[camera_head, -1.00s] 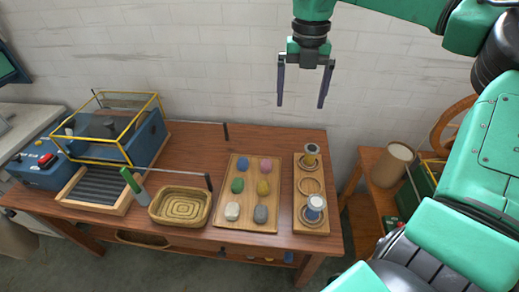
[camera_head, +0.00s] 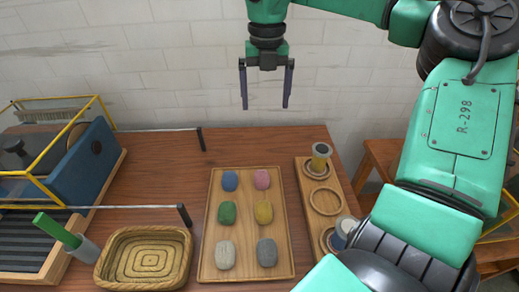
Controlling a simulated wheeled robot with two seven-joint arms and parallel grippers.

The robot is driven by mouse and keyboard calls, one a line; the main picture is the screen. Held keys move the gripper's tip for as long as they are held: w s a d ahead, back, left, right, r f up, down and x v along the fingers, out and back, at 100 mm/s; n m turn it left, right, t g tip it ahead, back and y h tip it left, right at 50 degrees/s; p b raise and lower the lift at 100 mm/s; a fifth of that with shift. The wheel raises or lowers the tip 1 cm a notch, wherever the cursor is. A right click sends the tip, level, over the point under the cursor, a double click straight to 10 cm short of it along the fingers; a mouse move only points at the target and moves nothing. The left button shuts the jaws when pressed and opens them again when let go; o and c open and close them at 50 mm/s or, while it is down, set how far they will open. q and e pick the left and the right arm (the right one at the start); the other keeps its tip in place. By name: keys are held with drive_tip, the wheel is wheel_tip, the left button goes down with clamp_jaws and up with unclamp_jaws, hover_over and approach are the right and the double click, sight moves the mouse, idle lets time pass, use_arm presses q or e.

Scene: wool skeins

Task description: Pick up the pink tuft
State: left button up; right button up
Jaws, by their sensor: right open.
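The pink tuft (camera_head: 262,179) lies at the back right of a wooden tray (camera_head: 244,240). A blue tuft (camera_head: 230,181) is to its left and a yellow tuft (camera_head: 264,212) is in front of it. My right gripper (camera_head: 266,104) is open and empty, pointing down. It hangs above and behind the tray, in front of the white wall, clear of the pink tuft. My left gripper does not show.
The tray also holds a green tuft (camera_head: 227,212), a white tuft (camera_head: 226,255) and a grey tuft (camera_head: 267,252). A wooden rack (camera_head: 310,217) with spools stands right. A woven basket (camera_head: 182,237) and a yellow-framed machine (camera_head: 75,170) are left.

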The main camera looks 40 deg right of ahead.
drive_tip(key=b, duration=1.5)
hover_over(262, 181)
wheel_tip(262, 181, down, 17)
wheel_tip(262, 181, down, 14)
drive_tip(key=shift+r, duration=0.25)
drive_tip(key=shift+d+f, duration=0.15)
drive_tip(key=shift+f, duration=0.15)
drive_tip(key=c, duration=1.4)
